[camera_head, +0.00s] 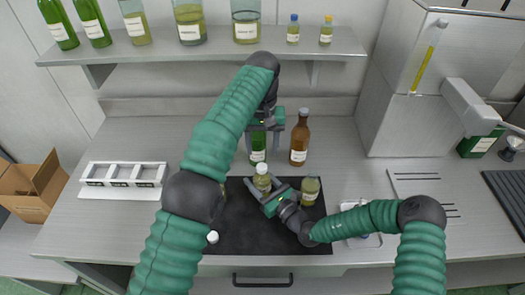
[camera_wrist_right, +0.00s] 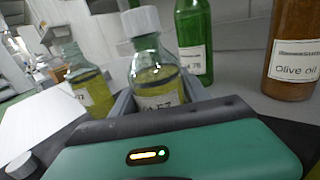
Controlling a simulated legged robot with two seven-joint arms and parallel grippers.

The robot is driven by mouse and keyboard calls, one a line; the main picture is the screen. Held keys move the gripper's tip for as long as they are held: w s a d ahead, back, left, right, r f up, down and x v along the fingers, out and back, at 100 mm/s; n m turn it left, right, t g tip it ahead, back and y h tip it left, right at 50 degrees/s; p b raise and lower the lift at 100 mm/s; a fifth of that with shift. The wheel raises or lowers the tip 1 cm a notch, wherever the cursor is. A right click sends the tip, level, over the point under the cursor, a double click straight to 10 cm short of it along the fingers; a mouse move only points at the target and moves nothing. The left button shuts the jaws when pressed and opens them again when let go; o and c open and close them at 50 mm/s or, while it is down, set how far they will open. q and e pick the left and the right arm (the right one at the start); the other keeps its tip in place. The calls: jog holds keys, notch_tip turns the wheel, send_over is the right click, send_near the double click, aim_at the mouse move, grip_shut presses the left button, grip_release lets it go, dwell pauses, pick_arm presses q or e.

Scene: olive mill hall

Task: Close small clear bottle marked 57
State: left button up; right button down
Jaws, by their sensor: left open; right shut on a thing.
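A small clear bottle (camera_head: 262,181) with yellow-green liquid stands upright over the dark mat (camera_head: 235,235). In the right wrist view the same bottle (camera_wrist_right: 150,65) carries a white cap (camera_wrist_right: 140,20) on its neck; I cannot tell how tight it is. Its label is partly hidden and seems to end in 57. My right gripper (camera_head: 263,191) is shut around its body. My left gripper (camera_head: 266,124) is open and empty, above and behind the bottle, apart from it. A loose white cap (camera_head: 212,237) lies on the mat; it also shows in the wrist view (camera_wrist_right: 20,165).
A similar bottle (camera_head: 311,187) stands right of the right gripper. Another (camera_wrist_right: 88,88) stands left, mostly behind my left arm in the head view. A green bottle (camera_head: 258,148) and a brown olive oil bottle (camera_head: 300,140) stand behind. A white rack (camera_head: 122,190) is at left.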

aim_at(268, 190)
jog(key=shift+c, duration=2.3)
grip_release()
jog(key=shift+s+d, duration=0.1)
pick_arm(q)
jog(key=shift+f, duration=0.2)
pick_arm(e)
jog(key=v, duration=0.7)
jog(key=shift+s+d, duration=0.1)
jog(key=shift+d, duration=0.1)
jog(key=shift+f, duration=0.1)
jog(key=shift+a, duration=0.1)
